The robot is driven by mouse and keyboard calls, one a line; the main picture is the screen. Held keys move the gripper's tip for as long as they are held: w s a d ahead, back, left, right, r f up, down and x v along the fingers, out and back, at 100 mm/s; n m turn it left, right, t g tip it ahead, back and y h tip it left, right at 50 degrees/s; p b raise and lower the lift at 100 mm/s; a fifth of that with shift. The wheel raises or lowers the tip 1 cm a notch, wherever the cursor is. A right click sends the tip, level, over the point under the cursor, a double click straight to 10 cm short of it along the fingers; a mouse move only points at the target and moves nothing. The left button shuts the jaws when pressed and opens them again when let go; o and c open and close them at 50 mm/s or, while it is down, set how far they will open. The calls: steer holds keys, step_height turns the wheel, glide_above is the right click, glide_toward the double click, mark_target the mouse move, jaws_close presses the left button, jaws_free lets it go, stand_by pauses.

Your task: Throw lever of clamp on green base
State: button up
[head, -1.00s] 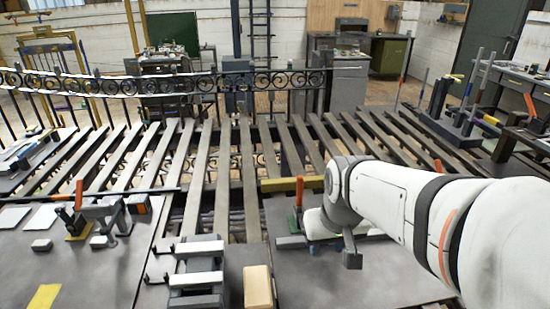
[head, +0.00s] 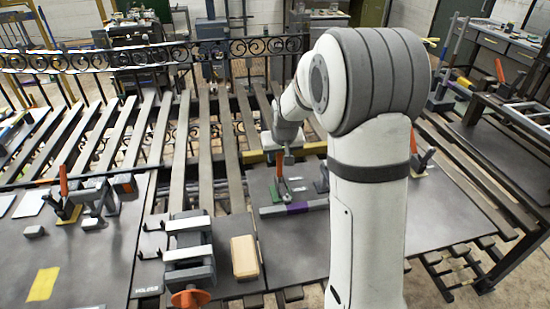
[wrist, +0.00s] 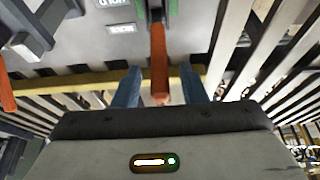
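The clamp on the green base (head: 283,200) stands on the dark plate right of the middle in the head view. Its orange lever (head: 279,165) points up. My gripper (head: 287,152) is just above the lever, partly hidden by its own wrist. In the wrist view, my gripper's two blue fingers (wrist: 160,88) are apart, with the orange lever (wrist: 160,62) between them. Clear gaps show on both sides of the lever. Parts of the green base (wrist: 143,8) show at the top edge of the wrist view.
Another orange-lever clamp (head: 63,182) stands on the left plate, and one more orange lever (head: 413,140) shows right of my arm. A grey bar with a purple band (head: 297,208) lies before the green base. A wooden block (head: 245,257) and a grey vise (head: 188,253) are nearer.

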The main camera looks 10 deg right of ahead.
mark_target(279, 160)
steer(key=shift+x, duration=1.5)
jaws_close()
